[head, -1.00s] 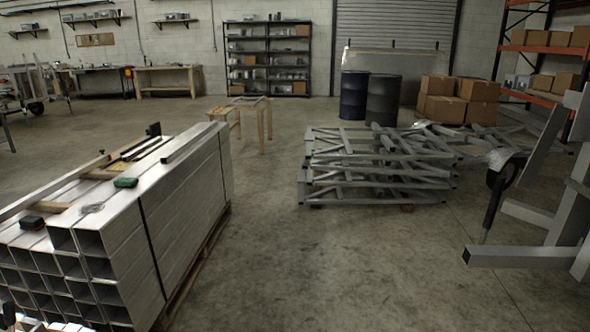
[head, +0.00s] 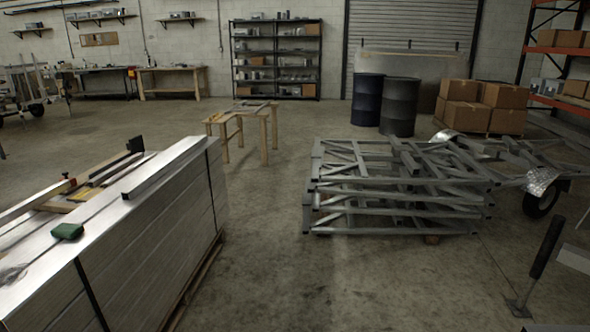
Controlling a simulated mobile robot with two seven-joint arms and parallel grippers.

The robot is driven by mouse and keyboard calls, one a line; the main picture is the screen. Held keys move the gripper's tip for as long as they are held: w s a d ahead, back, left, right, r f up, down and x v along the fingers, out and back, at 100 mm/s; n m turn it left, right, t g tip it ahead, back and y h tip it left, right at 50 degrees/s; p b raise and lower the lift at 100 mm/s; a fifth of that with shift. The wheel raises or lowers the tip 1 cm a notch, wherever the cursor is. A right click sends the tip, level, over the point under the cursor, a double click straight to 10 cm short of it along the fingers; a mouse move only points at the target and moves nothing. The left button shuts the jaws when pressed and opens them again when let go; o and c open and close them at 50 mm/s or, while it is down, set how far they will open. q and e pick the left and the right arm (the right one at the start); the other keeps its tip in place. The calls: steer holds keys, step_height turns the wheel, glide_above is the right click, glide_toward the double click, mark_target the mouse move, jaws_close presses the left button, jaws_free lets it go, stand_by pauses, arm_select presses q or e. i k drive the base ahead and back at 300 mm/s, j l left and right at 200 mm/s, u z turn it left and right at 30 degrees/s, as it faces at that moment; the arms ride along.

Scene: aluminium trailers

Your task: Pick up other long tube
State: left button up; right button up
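A long square aluminium tube (head: 165,167) lies loose on top of the stack of large tubes (head: 150,245) at the left. A second long pale tube (head: 35,200) lies on the same stack at the left edge, and its near end is cut off by the picture. I cannot tell which one the task means. The stack is strapped with dark bands, and its near ends are out of view. Neither of my grippers is in view.
A green item (head: 67,231) and a dark clamp-like tool (head: 135,145) sit on the stack. Stacked metal frames (head: 395,200) stand right of centre. A small wooden table (head: 241,125) stands beyond. Bare floor (head: 300,275) runs between stack and frames. A black post (head: 540,260) stands at right.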

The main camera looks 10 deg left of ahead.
mark_target(138, 187)
steer(key=i+u, duration=0.2)
steer(key=i, duration=0.45)
steer(key=i+l+u, duration=0.2)
steer(key=i, duration=0.5)
steer(key=i+u, duration=0.35)
steer(key=i, duration=1)
steer(key=i+u, duration=0.25)
steer(key=u, duration=0.15)
steer(key=i+l+u, duration=0.15)
steer(key=u, duration=0.25)
steer(key=i+l+u, duration=0.2)
steer(key=i+u, duration=0.15)
